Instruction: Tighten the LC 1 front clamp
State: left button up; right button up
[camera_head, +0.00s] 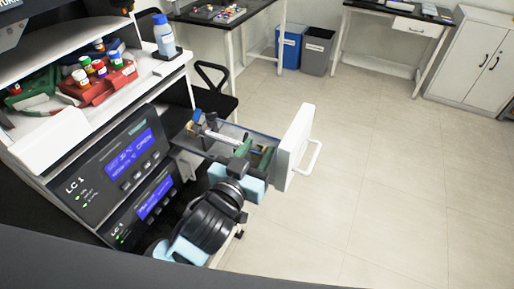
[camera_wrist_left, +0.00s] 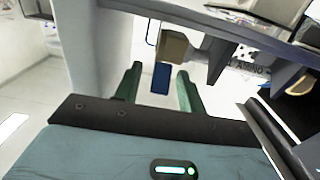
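The LC 1 instrument (camera_head: 110,170) stands at the left, with two lit blue displays. Its drawer (camera_head: 295,148), with a white front and handle, is pulled open. Inside lie a pale column (camera_head: 225,136) and small blue and tan fittings (camera_head: 196,118) at the back end. My left gripper (camera_head: 243,150) reaches over the drawer near its front. In the left wrist view its green fingers (camera_wrist_left: 159,75) are apart, with nothing gripped. A tan block (camera_wrist_left: 173,45) shows just beyond the fingertips. I cannot tell whether it is the front clamp. My right gripper is not in view.
A bottle (camera_head: 163,36) and a red rack (camera_head: 98,82) of vials stand on the instrument shelf. A black chair (camera_head: 216,84) is behind the drawer. Blue (camera_head: 291,46) and grey (camera_head: 317,50) bins stand farther back. The floor at the right is clear.

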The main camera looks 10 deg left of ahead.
pick_arm(q)
grip_shut()
jog(key=shift+w, duration=0.1)
jog(key=shift+w+r+g, duration=0.1)
jog(key=shift+r+g, duration=0.15)
jog(key=shift+g, duration=0.15)
jog(key=shift+w+d+r+g+y, duration=0.1)
jog(key=shift+w+g+y, duration=0.2)
jog(key=shift+g, duration=0.5)
jog(key=shift+w+d+r+g+y, duration=0.15)
jog(key=shift+g+y, duration=0.25)
jog(key=shift+g, duration=0.4)
jog(key=shift+f, duration=0.1)
jog(key=shift+o, duration=0.3)
grip_release()
